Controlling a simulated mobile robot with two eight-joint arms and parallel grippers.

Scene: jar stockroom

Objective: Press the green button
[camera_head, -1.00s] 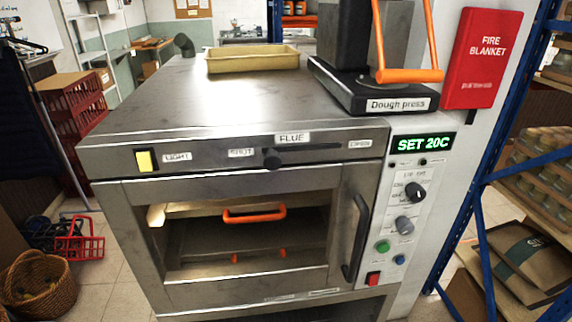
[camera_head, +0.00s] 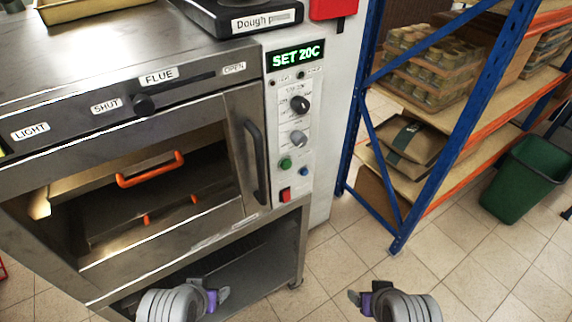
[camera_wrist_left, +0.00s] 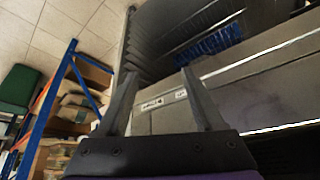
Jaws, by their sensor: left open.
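The green button (camera_head: 285,163) is a small round button on the white control panel (camera_head: 291,125) at the right of the steel oven. It sits under the grey knob, left of a small blue button (camera_head: 304,171) and above a red switch (camera_head: 285,194). My left gripper (camera_head: 222,294) is low in front of the oven, apart from the panel. In the left wrist view its two fingers (camera_wrist_left: 158,78) are spread with nothing between them. My right gripper (camera_head: 354,297) is low, over the floor to the right of the oven; its jaw opening is not clear.
The oven door's dark handle (camera_head: 256,162) stands out just left of the panel. A blue-framed shelf (camera_head: 470,115) with jars and sacks stands to the right. The tiled floor between oven and shelf is free.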

